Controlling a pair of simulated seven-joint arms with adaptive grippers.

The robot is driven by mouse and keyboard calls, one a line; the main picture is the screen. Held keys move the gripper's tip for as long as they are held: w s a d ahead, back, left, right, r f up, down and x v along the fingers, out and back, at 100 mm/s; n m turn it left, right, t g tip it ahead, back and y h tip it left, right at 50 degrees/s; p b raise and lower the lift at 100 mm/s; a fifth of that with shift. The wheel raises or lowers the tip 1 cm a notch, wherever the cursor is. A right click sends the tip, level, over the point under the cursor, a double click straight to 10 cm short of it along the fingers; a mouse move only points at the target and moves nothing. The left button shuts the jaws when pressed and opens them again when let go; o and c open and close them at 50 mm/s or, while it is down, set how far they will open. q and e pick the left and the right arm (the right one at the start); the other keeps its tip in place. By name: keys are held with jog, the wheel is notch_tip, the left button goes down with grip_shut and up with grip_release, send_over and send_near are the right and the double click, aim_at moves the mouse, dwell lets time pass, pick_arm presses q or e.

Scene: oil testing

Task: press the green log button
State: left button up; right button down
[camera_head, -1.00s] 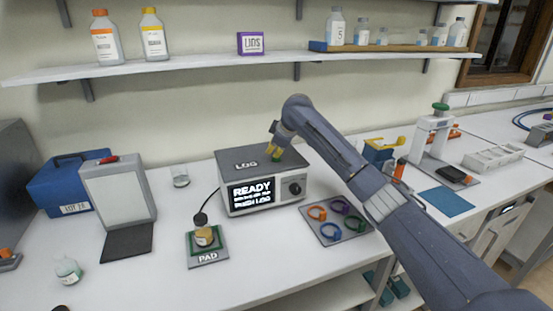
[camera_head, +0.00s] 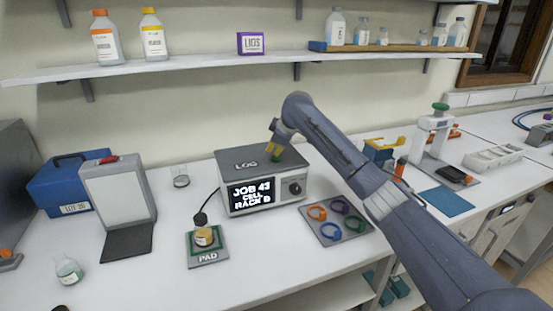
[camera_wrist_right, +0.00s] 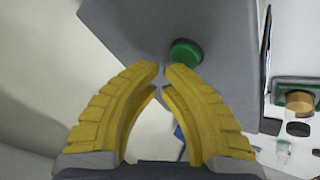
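The grey logger box (camera_head: 231,168) stands on the bench, with LOG lettered on its top. Its screen (camera_head: 252,194) reads JOB 43, CELL, RACK and a last letter that looks like B or D. In the right wrist view the green log button (camera_wrist_right: 186,53) sits on the box's grey top, just beyond my right gripper's fingertips and slightly right of them. My right gripper (camera_head: 276,157) points down over the top of the box. Its yellow fingers (camera_wrist_right: 162,69) are drawn together with a thin gap and nothing between them. I cannot tell whether they touch the button. My left gripper is not in view.
A jar stands on the green-edged pad (camera_head: 208,257) left of the box, with a dark probe over it. A tray with coloured rings (camera_head: 354,233) lies to the right, under my right arm. A glass jar (camera_head: 180,176) stands behind left.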

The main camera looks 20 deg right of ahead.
jog(key=shift+r, duration=0.35)
jog(key=shift+r, duration=0.1)
jog(key=shift+r, duration=2.4)
jog(key=shift+r, duration=0.1)
